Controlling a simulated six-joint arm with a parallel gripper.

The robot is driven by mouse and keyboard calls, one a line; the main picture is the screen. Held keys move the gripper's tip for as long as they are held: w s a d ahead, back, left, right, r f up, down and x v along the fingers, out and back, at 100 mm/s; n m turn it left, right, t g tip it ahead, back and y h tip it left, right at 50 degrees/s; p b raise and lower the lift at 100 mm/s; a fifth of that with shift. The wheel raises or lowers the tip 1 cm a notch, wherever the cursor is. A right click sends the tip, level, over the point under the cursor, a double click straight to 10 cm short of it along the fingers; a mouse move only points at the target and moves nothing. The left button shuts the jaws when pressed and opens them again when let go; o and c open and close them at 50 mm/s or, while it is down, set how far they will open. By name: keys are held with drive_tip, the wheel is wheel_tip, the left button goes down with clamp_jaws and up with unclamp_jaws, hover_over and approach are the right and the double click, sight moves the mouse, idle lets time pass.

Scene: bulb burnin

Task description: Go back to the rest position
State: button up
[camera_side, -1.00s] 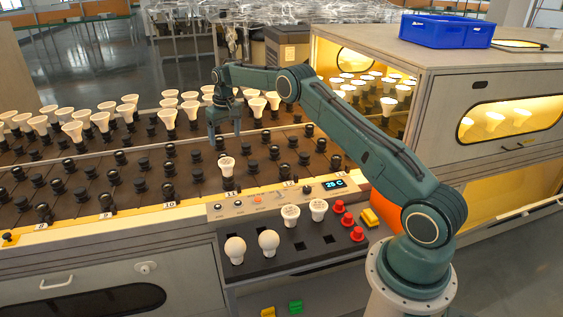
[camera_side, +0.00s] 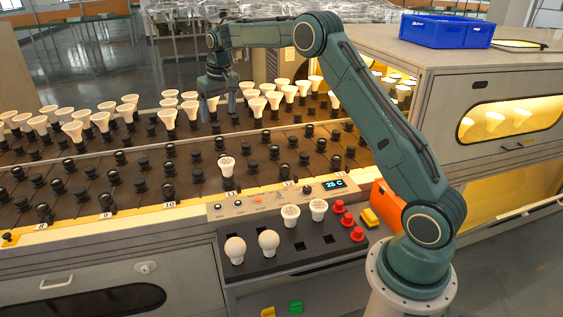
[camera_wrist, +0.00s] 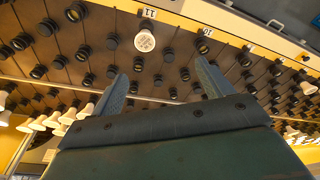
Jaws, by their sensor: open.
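My gripper (camera_side: 218,103) is open and empty, raised above the back rows of the socket rack in the side view. In the wrist view its two fingers (camera_wrist: 160,82) are spread apart with nothing between them. One white bulb (camera_side: 227,165) stands in a socket of the front row, below and apart from the gripper. The wrist view shows that bulb (camera_wrist: 145,41) beyond the fingertips, near the label 11. My arm is bent upward at the elbow.
Several white bulbs (camera_side: 73,131) fill the back rows. A chamber (camera_side: 470,70) with a blue bin (camera_side: 446,31) on top stands at right. The air above the rack's left is clear.

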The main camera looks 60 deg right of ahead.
drive_tip(key=s+a+r+n+t, duration=0.1)
drive_tip(key=s+a+r, duration=0.55)
drive_tip(key=s, duration=0.35)
drive_tip(key=s+a+r+n+t, duration=0.1)
drive_tip(key=s+a+r, duration=0.55)
drive_tip(key=s, duration=0.25)
drive_tip(key=s+a+f, duration=0.2)
drive_tip(key=s, duration=0.9)
drive_tip(key=s+a+f+n+t, duration=0.1)
drive_tip(key=s+a+f, duration=0.1)
drive_tip(key=s, duration=0.9)
drive_tip(key=shift+s+a+f+y, duration=0.3)
drive_tip(key=shift+s+a+f, duration=0.1)
drive_tip(key=shift+f, duration=0.2)
